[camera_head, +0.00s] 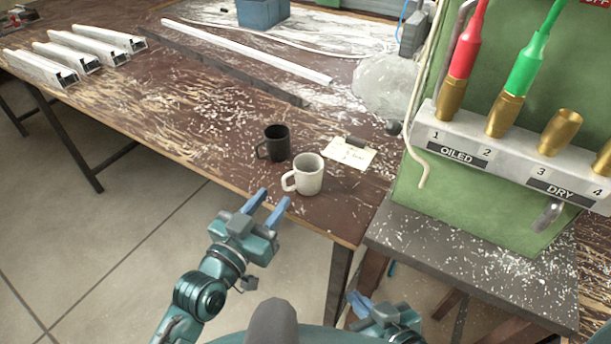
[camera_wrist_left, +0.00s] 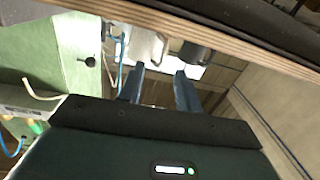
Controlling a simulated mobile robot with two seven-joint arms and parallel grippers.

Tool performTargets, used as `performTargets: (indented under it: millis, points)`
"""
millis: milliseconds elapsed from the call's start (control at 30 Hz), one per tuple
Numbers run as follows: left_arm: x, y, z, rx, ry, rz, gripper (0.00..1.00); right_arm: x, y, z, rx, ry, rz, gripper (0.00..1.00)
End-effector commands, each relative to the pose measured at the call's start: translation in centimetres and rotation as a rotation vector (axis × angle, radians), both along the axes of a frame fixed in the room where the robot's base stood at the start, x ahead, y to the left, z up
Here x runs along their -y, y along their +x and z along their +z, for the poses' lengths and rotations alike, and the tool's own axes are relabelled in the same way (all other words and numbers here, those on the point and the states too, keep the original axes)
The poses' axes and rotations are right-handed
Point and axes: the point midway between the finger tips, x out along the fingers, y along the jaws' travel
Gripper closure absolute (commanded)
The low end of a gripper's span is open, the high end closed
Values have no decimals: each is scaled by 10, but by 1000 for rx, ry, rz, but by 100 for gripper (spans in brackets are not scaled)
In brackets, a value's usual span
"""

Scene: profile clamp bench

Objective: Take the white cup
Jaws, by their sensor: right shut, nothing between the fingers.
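The white cup (camera_head: 309,177) stands upright near the front edge of the brown bench in the head view, its handle toward the left. A black cup (camera_head: 277,142) stands just behind it to the left, also upright. My left gripper (camera_head: 267,202) is open and empty, in front of the bench edge and to the lower left of the white cup, not touching it. Its two blue fingers also show apart in the left wrist view (camera_wrist_left: 160,76); pale and dark shapes beyond them are too cut off to name surely. My right gripper (camera_head: 359,304) is low at the bottom, shut and empty.
A paper note (camera_head: 349,153) lies right of the cups, with a dark block at its top edge. A green panel with a nozzle rack (camera_head: 520,155) stands at right above a grey shelf (camera_head: 470,255). White profiles (camera_head: 95,38) lie at far left. The bench left of the cups is clear.

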Motion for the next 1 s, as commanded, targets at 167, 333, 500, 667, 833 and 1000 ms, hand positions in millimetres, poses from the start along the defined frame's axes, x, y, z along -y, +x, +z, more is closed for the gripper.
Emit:
performTargets:
  millis: [167, 333, 500, 667, 833, 1000]
  points:
    - [13, 26, 1, 1, -3, 0, 66, 1, 1, 1, 1, -4, -1, 100]
    - [19, 35, 0, 0, 0, -1, 66, 2, 2, 1, 2, -5, -2, 100]
    - [19, 35, 0, 0, 0, -1, 66, 2, 2, 0, 2, -5, -3, 100]
    - [18, 35, 0, 0, 0, 0, 76, 2, 2, 0, 2, -5, -3, 100]
    - [18, 35, 0, 0, 0, 0, 90, 2, 2, 0, 2, -4, -2, 100]
    - [18, 35, 0, 0, 0, 0, 100, 2, 2, 0, 2, -4, -2, 100]
